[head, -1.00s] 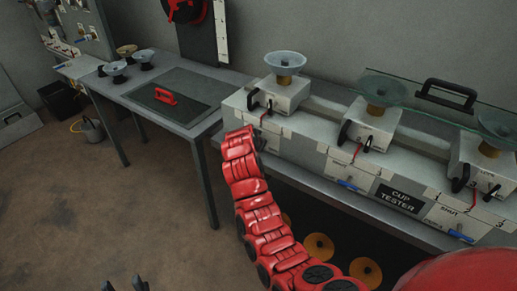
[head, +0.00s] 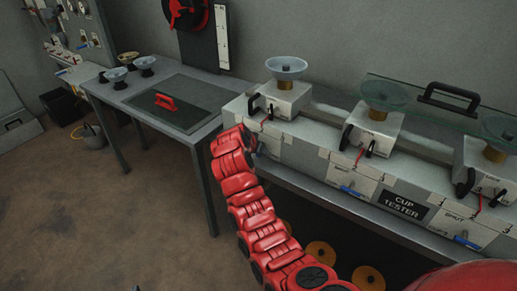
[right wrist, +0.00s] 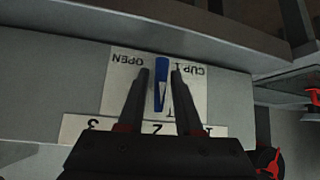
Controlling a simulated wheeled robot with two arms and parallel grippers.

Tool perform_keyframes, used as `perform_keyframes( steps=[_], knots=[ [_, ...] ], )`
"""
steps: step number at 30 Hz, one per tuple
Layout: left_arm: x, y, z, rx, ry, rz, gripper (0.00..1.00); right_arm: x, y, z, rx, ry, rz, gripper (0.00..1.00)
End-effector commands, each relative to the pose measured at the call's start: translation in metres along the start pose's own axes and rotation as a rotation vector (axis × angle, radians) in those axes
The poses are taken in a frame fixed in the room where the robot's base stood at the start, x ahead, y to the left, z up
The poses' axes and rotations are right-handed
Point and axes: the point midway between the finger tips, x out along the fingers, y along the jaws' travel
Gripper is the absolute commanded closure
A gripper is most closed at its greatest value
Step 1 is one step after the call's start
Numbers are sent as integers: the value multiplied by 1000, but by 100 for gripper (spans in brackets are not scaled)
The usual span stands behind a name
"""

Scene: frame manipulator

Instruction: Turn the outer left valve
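The outer left valve's blue handle (right wrist: 161,84) shows in the right wrist view on a white plate marked CUP 1 and OPEN, upside down in the picture. My right gripper (right wrist: 160,72) is open, with one finger on each side of the handle and small gaps visible. In the head view my red right arm reaches to the left end of the cup tester (head: 312,153), and it hides that valve. Only a tiny dark tip of my left gripper (head: 137,288) shows at the bottom edge.
Two other blue valves, middle (head: 350,191) and right (head: 467,240), sit on the tester front.

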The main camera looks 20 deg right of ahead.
Motion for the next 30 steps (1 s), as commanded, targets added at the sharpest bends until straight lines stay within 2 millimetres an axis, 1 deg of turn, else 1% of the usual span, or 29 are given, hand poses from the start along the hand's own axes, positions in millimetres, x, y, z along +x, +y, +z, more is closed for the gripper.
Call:
perform_keyframes(
  steps=[1, 2, 11, 14, 17, 20, 28, 29, 30],
  knots=[
    [0, 0, 0, 0, 0, 0, 50, 0, 0, -1, 1, 1, -1, 55],
    [0, 0, 0, 0, 0, 0, 50, 0, 0, -1, 1, 1, -1, 50],
    [0, 0, 0, 0, 0, 0, 50, -2, 0, -2, 2, 4, -3, 50],
    [-1, 0, 0, 0, 0, 0, 50, -7, -1, -2, 3, 6, -5, 50],
    [-4, 0, 1, 0, 0, 0, 50, -19, -2, -2, 4, 9, -6, 50],
    [-8, 0, 1, 0, 0, 0, 50, -40, -3, -1, 5, 10, -9, 50],
    [-19, 1, 3, 0, 0, 0, 50, -116, -2, -1, 6, 8, -9, 50],
    [-18, 1, 3, 0, 0, 0, 50, -124, -2, -2, 5, 8, -11, 50],
    [-10, 0, 2, 0, 0, 0, 50, -137, -2, -5, 5, 8, -9, 50]
  ],
)
